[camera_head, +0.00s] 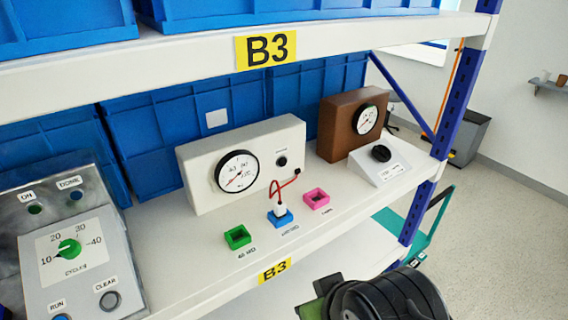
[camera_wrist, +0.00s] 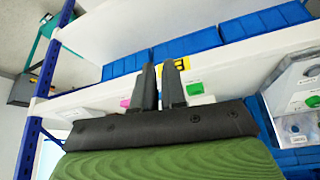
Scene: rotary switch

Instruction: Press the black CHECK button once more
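A white gauge box (camera_head: 245,160) stands on the shelf in the head view. It has a round dial (camera_head: 237,172) and a small black button (camera_head: 281,161) on its right side, with a label above too small to read. My gripper (camera_wrist: 159,66) shows in the wrist view with its two dark fingers a narrow gap apart and nothing between them. It is away from the button, and the shelf edge lies beyond its fingertips. In the head view only dark and green parts of my arm show at the bottom right, below the shelf.
A white plug (camera_head: 279,210) with a red cable stands at the blue socket (camera_head: 281,220), between green (camera_head: 237,237) and pink (camera_head: 316,199) sockets. A sloped white box with a black knob (camera_head: 380,153) and a brown gauge box (camera_head: 345,128) stand right. A grey panel (camera_head: 70,250) stands left.

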